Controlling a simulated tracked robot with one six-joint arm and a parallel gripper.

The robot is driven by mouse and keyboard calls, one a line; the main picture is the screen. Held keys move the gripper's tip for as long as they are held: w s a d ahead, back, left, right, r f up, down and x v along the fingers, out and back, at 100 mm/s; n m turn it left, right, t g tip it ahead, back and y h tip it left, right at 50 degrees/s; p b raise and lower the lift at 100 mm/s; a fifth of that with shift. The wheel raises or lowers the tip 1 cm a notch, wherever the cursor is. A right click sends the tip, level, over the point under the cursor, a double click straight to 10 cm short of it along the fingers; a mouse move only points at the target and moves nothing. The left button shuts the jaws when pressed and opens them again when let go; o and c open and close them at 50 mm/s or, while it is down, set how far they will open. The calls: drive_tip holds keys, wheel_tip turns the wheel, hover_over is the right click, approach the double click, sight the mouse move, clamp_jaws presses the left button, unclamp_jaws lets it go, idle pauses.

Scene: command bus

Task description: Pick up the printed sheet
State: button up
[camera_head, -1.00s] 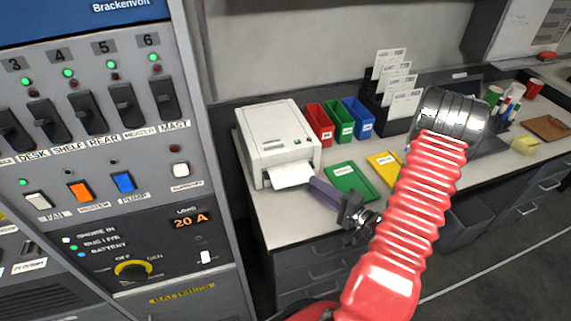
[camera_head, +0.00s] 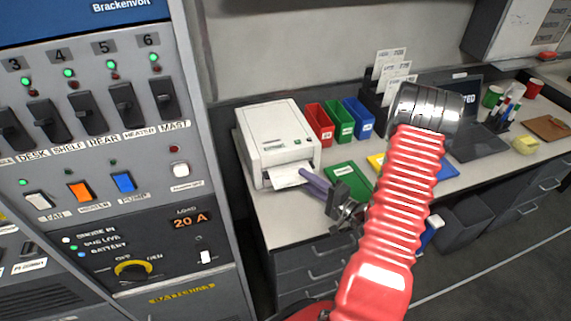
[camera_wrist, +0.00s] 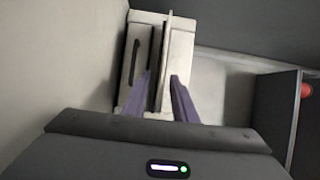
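The white printed sheet (camera_head: 286,177) sticks out of the front slot of the white printer (camera_head: 272,138) on the desk. In the wrist view the sheet (camera_wrist: 166,60) shows nearly edge-on as a thin pale strip in front of the printer (camera_wrist: 182,55). My gripper (camera_head: 300,180) is at the sheet's outer end. In the wrist view its two purple fingers (camera_wrist: 162,82) are apart, with the sheet's edge running between them. A gap seems to show on each side of the sheet; exact contact is hard to tell.
Red (camera_head: 319,125), green (camera_head: 338,121) and blue (camera_head: 358,117) bins stand right of the printer. A green folder (camera_head: 346,176) lies in front of them. A laptop (camera_head: 474,141) sits farther right, partly behind my arm. The switch panel (camera_head: 110,150) fills the left.

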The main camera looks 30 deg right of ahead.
drive_tip(key=shift+c, duration=0.5)
clamp_jaws()
drive_tip(key=shift+r, duration=0.1)
drive_tip(key=shift+r, duration=0.15)
drive_tip(key=s+a, duration=0.2)
drive_tip(key=s, duration=0.6)
drive_tip(key=s+a, duration=0.2)
drive_tip(key=s, duration=0.7)
drive_tip(key=shift+s+a, duration=0.25)
drive_tip(key=shift+a, duration=0.05)
